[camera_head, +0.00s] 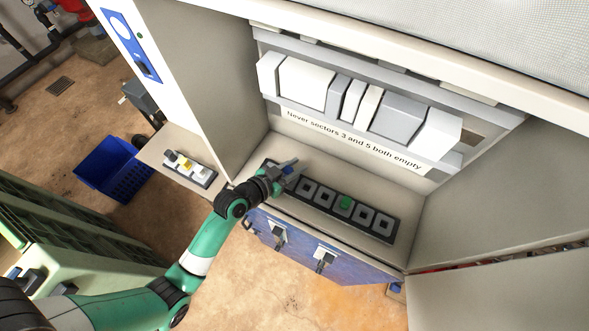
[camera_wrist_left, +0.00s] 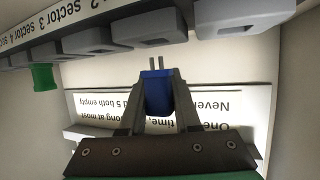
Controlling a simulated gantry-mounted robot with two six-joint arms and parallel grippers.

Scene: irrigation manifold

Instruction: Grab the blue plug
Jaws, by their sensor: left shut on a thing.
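My left gripper (camera_head: 287,171) is over the left end of the dark socket strip (camera_head: 308,204) in the cabinet. In the left wrist view its two fingers (camera_wrist_left: 156,108) are shut on the blue plug (camera_wrist_left: 158,93). Two grey prongs show bare beyond the plug, apart from any socket. In the head view the plug is mostly hidden by the gripper. A green plug (camera_head: 345,203) sits in the strip, right of the gripper; it also shows in the left wrist view (camera_wrist_left: 44,77). My right gripper is not in view.
A sign (camera_head: 350,140) reading "Never sectors 3 and 5 both empty" is behind the strip, below a row of white and grey blocks (camera_head: 305,82). Cabinet walls stand on both sides. A small side holder (camera_head: 200,178) and a blue crate (camera_head: 128,181) are left.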

